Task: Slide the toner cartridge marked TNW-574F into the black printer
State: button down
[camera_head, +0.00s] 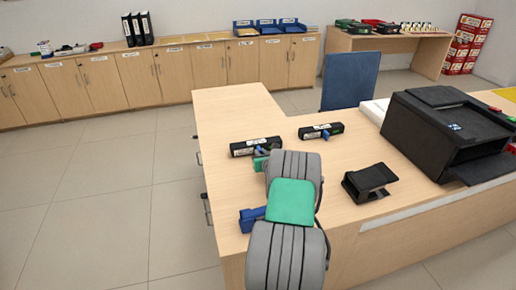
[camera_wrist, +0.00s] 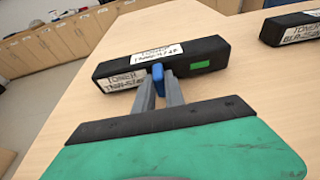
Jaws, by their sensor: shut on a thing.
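A long black toner cartridge (camera_head: 243,150) with white labels lies on the desk; it fills the upper middle of the wrist view (camera_wrist: 205,50). Its labels read TONER, with a code, seemingly starting TNW, too blurred to read fully. My gripper (camera_head: 262,158) is shut on the blue tab on its near side; the fingers show in the wrist view (camera_wrist: 158,88). A second black cartridge (camera_head: 321,131) lies to the right, partly cut off in the wrist view (camera_wrist: 292,29); its label seems to start BLR. The black printer (camera_head: 440,108) stands at the right with its front open.
A black stand-like object (camera_head: 369,183) sits on the desk between my arm and the printer. A blue chair (camera_head: 350,80) is behind the desk. Bare desk top (camera_head: 228,107) lies beyond the cartridges, and the desk's left edge is close to the held one.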

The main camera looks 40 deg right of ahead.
jog(key=f+p+v, duration=0.1)
jog(key=v, duration=0.3)
jog(key=p+v, duration=0.1)
jog(key=v, duration=0.3)
jog(key=f+p+v, duration=0.1)
jog(key=p+v, duration=0.1)
jog(key=v, duration=0.2)
jog(key=shift+s+a+f, duration=0.25)
jog(key=shift+s+a, duration=0.1)
jog(key=shift+s, duration=0.25)
